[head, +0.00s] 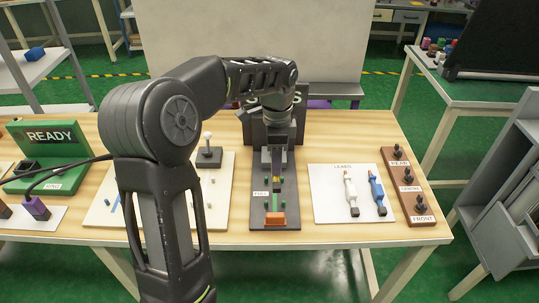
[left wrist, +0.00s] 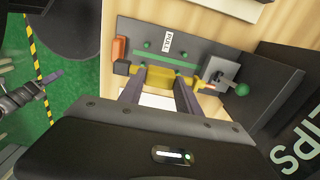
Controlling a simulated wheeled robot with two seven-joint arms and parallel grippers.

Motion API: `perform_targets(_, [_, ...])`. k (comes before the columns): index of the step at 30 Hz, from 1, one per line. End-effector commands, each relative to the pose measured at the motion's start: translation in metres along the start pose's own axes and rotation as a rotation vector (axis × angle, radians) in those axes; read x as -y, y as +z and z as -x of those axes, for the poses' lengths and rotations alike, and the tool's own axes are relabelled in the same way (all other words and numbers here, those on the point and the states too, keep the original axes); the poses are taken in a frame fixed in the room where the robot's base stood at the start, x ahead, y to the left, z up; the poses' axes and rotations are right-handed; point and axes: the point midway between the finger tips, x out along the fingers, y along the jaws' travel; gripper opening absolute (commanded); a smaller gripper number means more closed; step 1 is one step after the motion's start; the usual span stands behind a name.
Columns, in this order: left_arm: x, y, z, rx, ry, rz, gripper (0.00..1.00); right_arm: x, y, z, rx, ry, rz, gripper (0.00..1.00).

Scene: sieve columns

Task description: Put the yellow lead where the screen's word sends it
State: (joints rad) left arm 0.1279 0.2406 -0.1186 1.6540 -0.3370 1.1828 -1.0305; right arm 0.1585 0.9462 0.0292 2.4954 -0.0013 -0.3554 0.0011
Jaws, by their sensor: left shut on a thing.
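My left gripper (head: 270,165) reaches in from the left and is shut on a yellow lead (left wrist: 160,78). It holds the lead over the dark plate (head: 284,190) with the PULL label. In the left wrist view the lead lies crosswise between the fingers, beside a green bar (left wrist: 165,59). I cannot tell whether the lead touches the plate. A white lead (head: 351,195) and a blue lead (head: 377,192) lie on the white mat (head: 330,212).
A brown rack (head: 408,187) with several labels and black posts stands right of the mat. An orange block (head: 275,219) sits at the plate's front. A dark lettered panel (left wrist: 285,110) stands behind it. My left arm hides part of the pale board (head: 217,190).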

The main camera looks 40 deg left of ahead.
Motion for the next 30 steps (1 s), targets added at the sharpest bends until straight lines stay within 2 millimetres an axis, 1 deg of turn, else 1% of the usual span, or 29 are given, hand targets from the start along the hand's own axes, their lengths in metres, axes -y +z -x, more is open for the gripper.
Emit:
perform_targets(5, [-0.007, -0.025, 0.000, -0.002, 0.001, 0.114, 0.00, 0.000, 0.000, 0.000, 0.000, 0.000, 0.000, 0.36])
perform_targets(8, [-0.015, -0.051, -0.001, -0.003, 0.002, 0.246, 0.00, 0.000, 0.000, 0.000, 0.000, 0.000, 0.000, 0.36])
perform_targets(12, [-0.033, -0.093, -0.001, -0.003, 0.003, 0.476, 0.00, 0.000, 0.000, 0.000, 0.000, 0.000, 0.000, 0.36])
perform_targets(15, [-0.048, -0.121, -0.001, -0.002, 0.003, 0.640, 0.00, 0.000, 0.000, 0.000, 0.000, 0.000, 0.000, 0.36])
perform_targets(18, [-0.060, -0.141, -0.001, -0.001, 0.001, 0.775, 0.00, 0.000, 0.000, 0.000, 0.000, 0.000, 0.000, 0.36])
perform_targets(21, [-0.068, -0.153, -0.001, -0.001, 0.000, 0.862, 0.00, 0.000, 0.000, 0.000, 0.000, 0.000, 0.000, 0.36])
perform_targets(23, [-0.070, -0.157, -0.001, -0.001, -0.001, 0.891, 0.00, 0.000, 0.000, 0.000, 0.000, 0.000, 0.000, 0.36])
perform_targets(30, [-0.071, -0.159, -0.001, -0.001, -0.001, 0.908, 0.00, 0.000, 0.000, 0.000, 0.000, 0.000, 0.000, 0.36])
